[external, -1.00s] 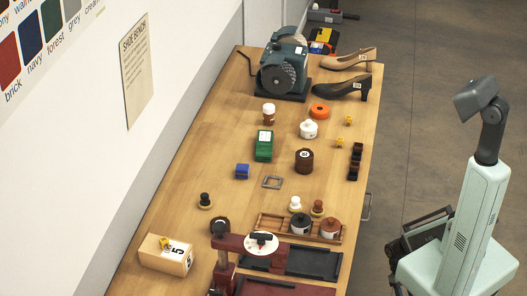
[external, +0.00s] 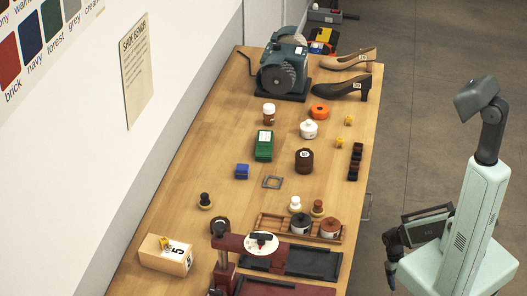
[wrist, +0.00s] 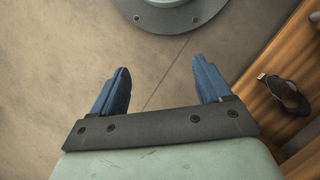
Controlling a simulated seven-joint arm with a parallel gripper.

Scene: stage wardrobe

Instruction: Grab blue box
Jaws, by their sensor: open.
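In the external view my gripper (external: 391,274) hangs low off the bench's right side, far from the blue box.
Bare wood surrounds the blue box's left side.

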